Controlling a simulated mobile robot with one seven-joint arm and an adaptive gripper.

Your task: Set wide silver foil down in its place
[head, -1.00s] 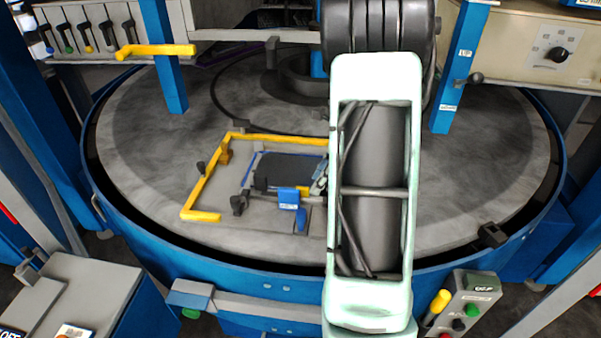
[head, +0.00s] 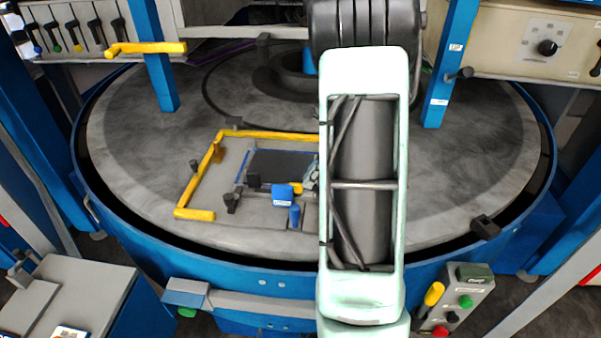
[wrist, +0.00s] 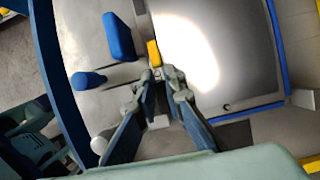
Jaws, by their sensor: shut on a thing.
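The wide silver foil (wrist: 212,60) appears as a flat grey sheet with strong glare in the wrist view. In the head view it is a dark sheet (head: 280,164) lying over or on a blue-edged frame. My gripper (wrist: 160,78) has its fingertips close together at the sheet's near edge, by a small yellow piece (wrist: 154,53). It is shut on the foil's edge, though the exact contact is hard to see. Whether the sheet touches the surface below cannot be told. In the head view my arm hides most of the gripper.
A yellow rail (head: 203,178) bounds the work area at the left and back. A blue block (head: 283,195) and blue knob (head: 294,215) stand just in front of the sheet. The round grey table (head: 470,180) is mostly clear, with blue posts (head: 446,60) at its back.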

